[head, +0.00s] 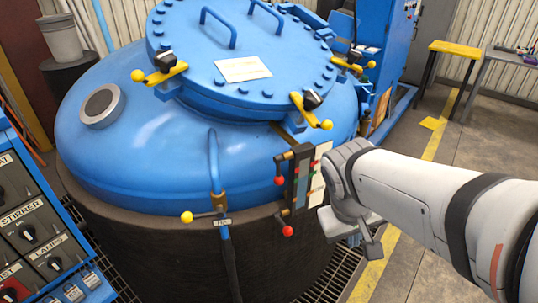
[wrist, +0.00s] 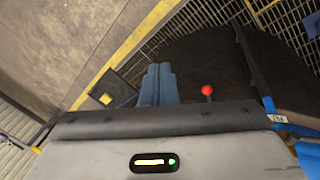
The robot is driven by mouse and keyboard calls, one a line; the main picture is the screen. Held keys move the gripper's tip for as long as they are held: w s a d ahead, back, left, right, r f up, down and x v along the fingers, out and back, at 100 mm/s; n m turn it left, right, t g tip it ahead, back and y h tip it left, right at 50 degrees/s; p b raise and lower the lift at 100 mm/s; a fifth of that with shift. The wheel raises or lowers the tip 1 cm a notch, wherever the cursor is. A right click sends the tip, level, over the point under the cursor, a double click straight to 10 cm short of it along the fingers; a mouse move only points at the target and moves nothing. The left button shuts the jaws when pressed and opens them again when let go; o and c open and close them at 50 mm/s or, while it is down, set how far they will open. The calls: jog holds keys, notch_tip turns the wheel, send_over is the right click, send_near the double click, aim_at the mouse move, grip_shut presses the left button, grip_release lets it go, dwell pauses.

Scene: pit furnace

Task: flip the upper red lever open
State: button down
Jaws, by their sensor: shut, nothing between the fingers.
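The upper red lever (head: 279,181) hangs down from a brass valve at the top of the gauge panel (head: 305,180) on the blue vessel's front. A lower red lever (head: 287,231) sits at the panel's bottom. In the wrist view one red knob (wrist: 207,90) shows to the right of my gripper; I cannot tell which lever it belongs to. My gripper (wrist: 158,70) has blue fingers closed together with nothing between them. It is apart from the red knob. In the head view my wrist is to the right of the panel, and the fingers are mostly hidden.
The blue vessel (head: 150,145) with its bolted lid (head: 240,55) fills the middle. A yellow-knobbed lever (head: 187,217) and pipe stand left of the panel. A control panel (head: 35,220) is at left. Floor grating surrounds the vessel; open concrete floor (head: 440,140) lies right.

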jog(key=w+a+f+n+h+b, duration=0.2)
jog(key=w+f+n+h, duration=0.2)
jog(key=w, duration=0.2)
jog(key=n+t+h+b, duration=0.2)
jog(key=n+t+b, duration=0.3)
jog(key=n+t, duration=0.55)
send_near(278, 170)
notch_tip(278, 170, down, 5)
jog(key=a+m+t, duration=0.2)
jog(key=a, duration=0.1)
jog(key=shift+s+d+f, duration=0.1)
jog(key=shift+d, duration=0.15)
jog(key=p+x, duration=0.2)
jog(key=x, duration=0.8)
jog(key=shift+f, duration=0.2)
